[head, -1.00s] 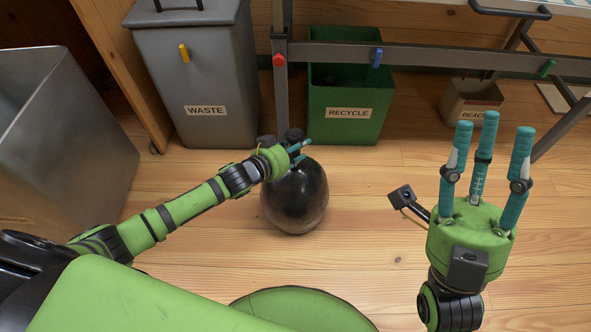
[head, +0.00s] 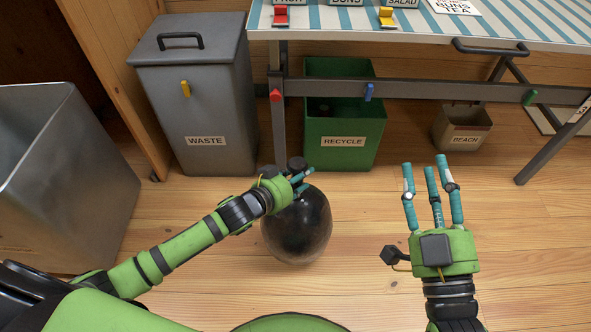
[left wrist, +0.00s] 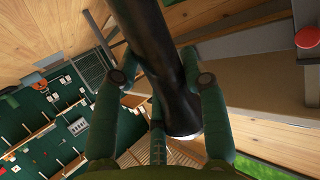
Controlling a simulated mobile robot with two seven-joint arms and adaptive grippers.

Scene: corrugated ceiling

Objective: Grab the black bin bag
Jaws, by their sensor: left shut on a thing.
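The black bin bag (head: 298,232) is a round, shiny, dark bundle at the middle of the head view, over the wooden floor. My left gripper (head: 303,180) is at its top, shut on it. In the left wrist view the fingers of my left gripper (left wrist: 155,95) close around a long black part of the bag (left wrist: 155,50). I cannot tell whether the bag's bottom touches the floor. My right gripper (head: 430,175) is open and empty, right of the bag, with its teal fingers pointing away from me.
A grey lidded WASTE bin (head: 205,105), a green RECYCLE bin (head: 345,120) and a small BEACH bin (head: 462,128) stand behind. A striped table (head: 350,20) with a metal frame is above the last two. An open grey bin (head: 70,170) stands left. The floor at right is bare.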

